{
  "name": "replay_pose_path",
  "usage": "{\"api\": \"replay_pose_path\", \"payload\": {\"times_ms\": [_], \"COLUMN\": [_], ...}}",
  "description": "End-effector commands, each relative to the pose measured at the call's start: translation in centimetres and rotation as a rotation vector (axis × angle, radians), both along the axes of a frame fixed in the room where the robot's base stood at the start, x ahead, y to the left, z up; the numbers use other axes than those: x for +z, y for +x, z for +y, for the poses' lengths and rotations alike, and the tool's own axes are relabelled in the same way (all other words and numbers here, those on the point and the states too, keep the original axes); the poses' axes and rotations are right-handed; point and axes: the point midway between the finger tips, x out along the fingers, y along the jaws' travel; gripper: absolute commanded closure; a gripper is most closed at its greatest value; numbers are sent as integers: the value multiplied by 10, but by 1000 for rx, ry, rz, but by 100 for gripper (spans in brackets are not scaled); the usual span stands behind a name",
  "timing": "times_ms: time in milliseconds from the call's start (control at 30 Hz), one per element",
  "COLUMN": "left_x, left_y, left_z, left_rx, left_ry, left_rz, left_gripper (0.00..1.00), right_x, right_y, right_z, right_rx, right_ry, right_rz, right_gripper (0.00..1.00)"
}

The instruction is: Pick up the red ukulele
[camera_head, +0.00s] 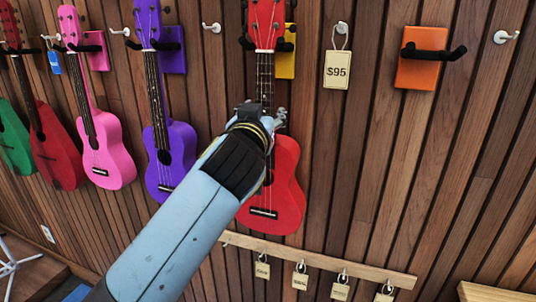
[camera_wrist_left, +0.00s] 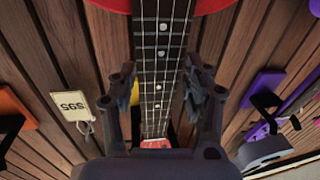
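The bright red ukulele (camera_head: 287,165) hangs on the wall from a black hook on a yellow plate (camera_head: 285,65). My left gripper (camera_head: 266,113) is at its neck, between the headstock and the body. In the left wrist view the dark fretted neck (camera_wrist_left: 161,65) runs between the two fingers of the gripper (camera_wrist_left: 162,95). The fingers stand apart on either side of the neck and look open, with a narrow gap at the left finger. My left forearm hides part of the ukulele's body in the head view. My right gripper is out of view.
A purple ukulele (camera_head: 183,143), a pink one (camera_head: 113,165), a darker red one (camera_head: 60,160) and a green one (camera_head: 14,145) hang to the left. A $95 tag (camera_head: 337,70) and an empty orange-plated hook (camera_head: 418,72) are right. A wooden rail (camera_head: 380,274) with tags runs below.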

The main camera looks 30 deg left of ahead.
Motion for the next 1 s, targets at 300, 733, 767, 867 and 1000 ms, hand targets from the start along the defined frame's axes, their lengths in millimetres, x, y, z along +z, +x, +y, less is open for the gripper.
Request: {"api": "replay_pose_path", "payload": {"times_ms": [300,733,767,867,1000], "left_x": [0,2,2,2,4], "left_y": [0,0,0,0,2], "left_z": [0,0,0,0,-1], "left_rx": [0,0,0,0,-3], "left_ry": [0,-1,-1,-1,-1], "left_rz": [0,-4,-4,-4,-4], "left_gripper": [95,100,100,100,100], "right_x": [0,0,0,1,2], "right_y": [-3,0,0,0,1], "right_z": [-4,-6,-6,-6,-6], "right_rx": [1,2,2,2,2], "right_ry": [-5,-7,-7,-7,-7], "right_rz": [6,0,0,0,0], "right_gripper": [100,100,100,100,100]}}
